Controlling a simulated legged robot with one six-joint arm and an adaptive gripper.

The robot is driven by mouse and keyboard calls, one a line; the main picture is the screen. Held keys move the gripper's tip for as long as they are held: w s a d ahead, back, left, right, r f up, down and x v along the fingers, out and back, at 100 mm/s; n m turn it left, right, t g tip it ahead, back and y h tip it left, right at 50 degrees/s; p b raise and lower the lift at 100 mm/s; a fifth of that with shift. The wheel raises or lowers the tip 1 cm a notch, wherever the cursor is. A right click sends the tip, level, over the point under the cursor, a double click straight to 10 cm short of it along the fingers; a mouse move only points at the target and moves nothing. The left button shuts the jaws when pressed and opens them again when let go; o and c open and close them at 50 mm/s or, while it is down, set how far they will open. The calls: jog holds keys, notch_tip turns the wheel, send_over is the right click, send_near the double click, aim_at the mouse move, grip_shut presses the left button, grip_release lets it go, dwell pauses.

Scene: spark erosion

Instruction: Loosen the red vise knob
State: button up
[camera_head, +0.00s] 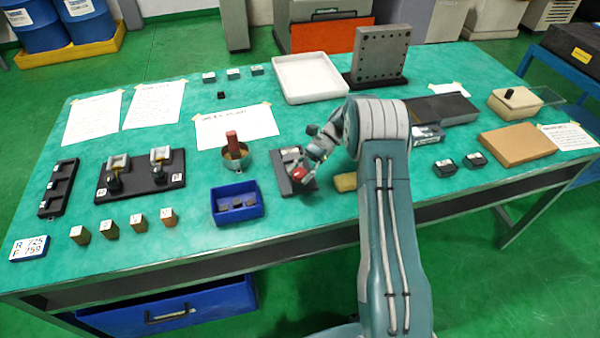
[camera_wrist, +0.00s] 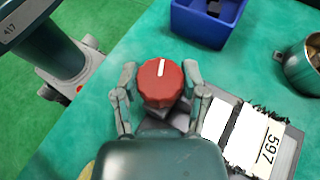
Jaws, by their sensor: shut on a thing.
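The red vise knob (camera_wrist: 160,83) shows in the wrist view with a white line on its top face, pointing nearly straight up in the picture. My gripper (camera_wrist: 160,92) has one finger on each side of the knob and is shut on it. In the head view the red knob (camera_head: 299,173) shows small beneath my gripper (camera_head: 303,176), at the front of the vise. The vise (camera_wrist: 287,153) has a dark grey base and holds a pale block labelled 597 (camera_wrist: 262,140). My gripper and wrist hide part of the vise.
A blue bin (camera_head: 238,214) with dark pieces stands left of the vise. A metal cup (camera_head: 236,160) with a red-handled tool stands behind the bin. A yellow block (camera_head: 345,182) lies right of the vise. The table's front edge is close.

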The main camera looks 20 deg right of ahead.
jog(key=n+g+h, duration=0.3)
jog(key=shift+n, duration=0.3)
dwell(0.3)
jog(key=o, duration=1.2)
jog(key=shift+a, duration=0.1)
jog(key=shift+c, duration=0.2)
